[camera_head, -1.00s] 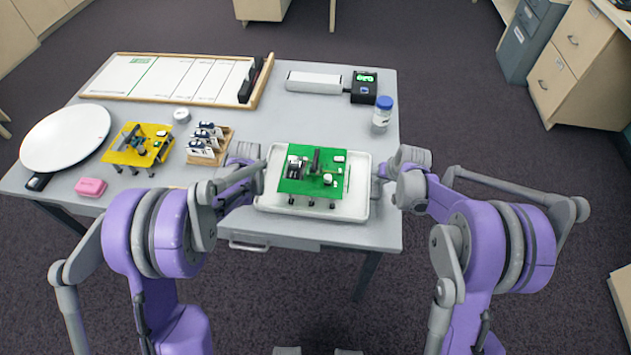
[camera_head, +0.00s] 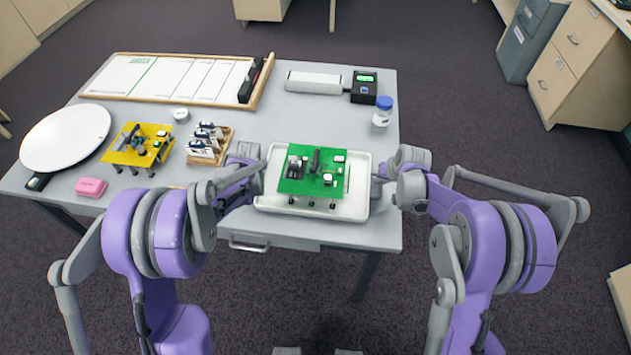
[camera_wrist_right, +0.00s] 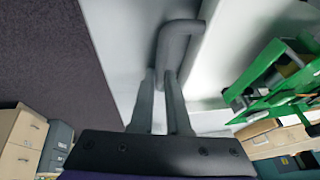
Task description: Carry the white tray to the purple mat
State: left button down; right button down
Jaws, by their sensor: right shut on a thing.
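The white tray (camera_head: 360,180) sits at the table's front edge, toward the right, with a green board (camera_head: 297,186) carrying small parts on it. My right gripper (camera_head: 381,173) is at the tray's right side. In the right wrist view my right gripper (camera_wrist_right: 160,78) is shut on the tray's grey handle (camera_wrist_right: 183,30), beside the tray's white wall (camera_wrist_right: 204,50). My left gripper (camera_head: 258,177) is at the tray's left side; its fingers are too hidden to tell whether they are shut. No purple mat shows in these views.
On the grey table (camera_head: 235,128), left of the tray, stand a wooden holder (camera_head: 221,155), a yellow board (camera_head: 120,157), a pink block (camera_head: 91,187) and a white disc (camera_head: 66,138). A blue-lidded jar (camera_head: 382,113) stands behind the tray. Dark floor (camera_head: 480,120) is open to the right.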

pick_arm(q)
jog(key=shift+r, duration=0.15)
pick_arm(e)
jog(key=shift+r, duration=0.1)
